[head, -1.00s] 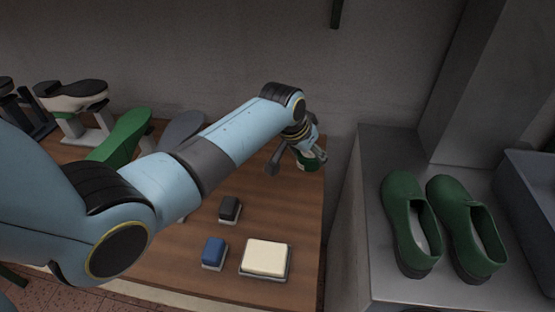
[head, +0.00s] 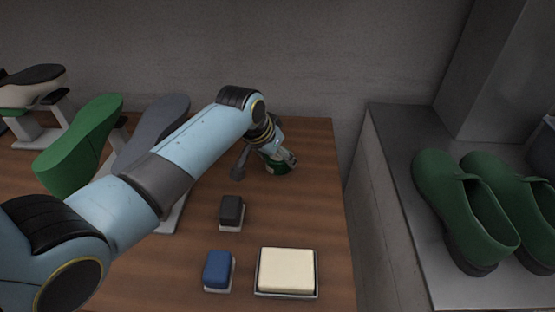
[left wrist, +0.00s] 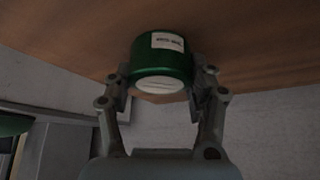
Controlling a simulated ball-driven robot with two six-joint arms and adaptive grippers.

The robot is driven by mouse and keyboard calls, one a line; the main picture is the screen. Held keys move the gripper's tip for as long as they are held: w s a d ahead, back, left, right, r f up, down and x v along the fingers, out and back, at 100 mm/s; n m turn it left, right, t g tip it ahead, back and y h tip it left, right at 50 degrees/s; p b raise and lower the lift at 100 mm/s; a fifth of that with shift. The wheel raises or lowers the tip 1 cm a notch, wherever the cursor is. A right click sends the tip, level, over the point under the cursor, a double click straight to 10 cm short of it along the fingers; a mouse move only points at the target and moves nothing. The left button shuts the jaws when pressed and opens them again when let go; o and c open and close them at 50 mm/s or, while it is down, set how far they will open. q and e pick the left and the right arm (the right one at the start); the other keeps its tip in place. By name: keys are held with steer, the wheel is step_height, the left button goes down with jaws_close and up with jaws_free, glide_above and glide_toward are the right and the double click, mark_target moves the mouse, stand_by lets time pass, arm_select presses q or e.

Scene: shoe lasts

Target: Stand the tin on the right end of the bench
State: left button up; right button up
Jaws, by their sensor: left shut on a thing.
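The tin (head: 277,165) is green with a pale label. It is at the right end of the wooden bench (head: 315,205), toward the back. My left gripper (head: 266,166) is shut around it, and my wrist hides part of it. In the left wrist view the tin (left wrist: 162,62) sits between the two fingers of my left gripper (left wrist: 162,88), with its label and pale end showing. It looks at or very near the bench top (left wrist: 70,40); I cannot tell if it touches. My right gripper is not in view.
A dark brush (head: 231,211), a blue brush (head: 217,268) and a cream block in a tray (head: 287,270) lie nearer the front. Shoe lasts, one green (head: 82,145) and one grey (head: 155,130), stand at left. Green shoes (head: 465,210) sit on a grey stand beyond a gap.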

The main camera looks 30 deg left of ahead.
arm_select(q)
steer(key=shift+r, duration=0.15)
steer(key=o, duration=1.2)
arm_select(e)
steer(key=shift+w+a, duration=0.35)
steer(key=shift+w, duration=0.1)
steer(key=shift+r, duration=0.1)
arm_select(q)
steer(key=shift+s+r, duration=0.1)
steer(key=shift+r, duration=0.1)
steer(key=p+v, duration=0.1)
steer(key=v, duration=1)
steer(key=shift+s+r, duration=0.1)
steer(key=shift+r, duration=0.15)
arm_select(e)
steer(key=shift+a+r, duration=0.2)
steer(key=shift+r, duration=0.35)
